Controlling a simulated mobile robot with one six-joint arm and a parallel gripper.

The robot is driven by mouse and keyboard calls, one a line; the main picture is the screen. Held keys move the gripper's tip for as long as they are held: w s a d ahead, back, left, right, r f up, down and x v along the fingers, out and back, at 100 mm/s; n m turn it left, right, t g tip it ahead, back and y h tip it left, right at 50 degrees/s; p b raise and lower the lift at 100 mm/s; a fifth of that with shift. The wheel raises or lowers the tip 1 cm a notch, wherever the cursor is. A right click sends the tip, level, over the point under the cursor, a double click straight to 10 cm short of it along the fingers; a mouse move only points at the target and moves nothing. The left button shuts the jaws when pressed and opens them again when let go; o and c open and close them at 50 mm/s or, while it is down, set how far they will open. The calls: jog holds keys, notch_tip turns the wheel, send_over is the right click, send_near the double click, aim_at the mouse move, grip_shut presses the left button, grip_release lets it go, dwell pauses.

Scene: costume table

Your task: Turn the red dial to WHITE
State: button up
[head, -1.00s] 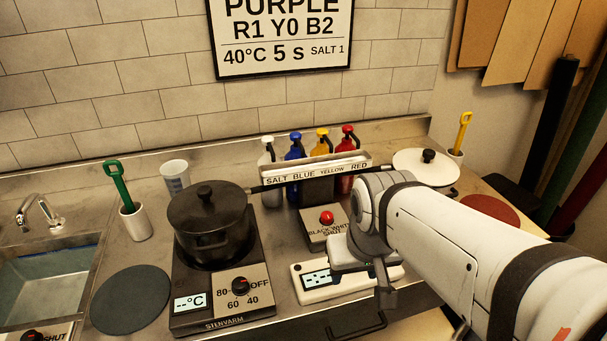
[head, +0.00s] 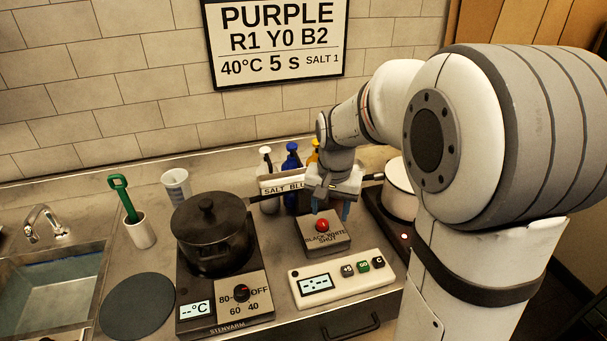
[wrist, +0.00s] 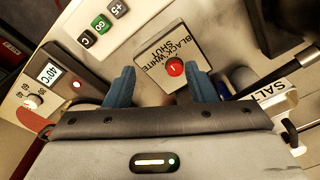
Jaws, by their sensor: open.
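The red dial (head: 322,225) sits on a small grey box (head: 340,237) labelled BLACK, WHITE and SHUT, in the middle of the counter. In the wrist view the dial (wrist: 175,68) shows a short pale mark on its top; which label it points at I cannot tell. My gripper (head: 330,208) is above the box, pointing down, close to the dial. In the wrist view my gripper's two blue fingers (wrist: 160,76) are apart, with the dial between their tips in the picture. Nothing is between them in their grasp; contact with the dial is not visible.
A timer panel (head: 342,279) with buttons lies in front of the box. A black pot (head: 208,235) stands on a left hotplate. Bottles, including a blue one (head: 292,160), stand behind a labelled rack. A white pot (head: 399,190) is at the right.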

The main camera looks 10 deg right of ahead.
aim_at(322, 222)
jog(key=w+f, duration=0.1)
jog(key=w, duration=0.1)
jog(key=w+f+m+p, duration=0.1)
jog(key=w, duration=0.2)
jog(key=w+f+m+g+p, duration=0.1)
jog(key=w, duration=0.1)
jog(key=shift+w+d+f, duration=0.25)
jog(key=shift+w, duration=0.1)
notch_tip(322, 222, down, 8)
jog(key=shift+r+p, duration=0.1)
jog(key=shift+p, duration=0.65)
jog(key=c, duration=1)
jog(key=shift+o, duration=0.2)
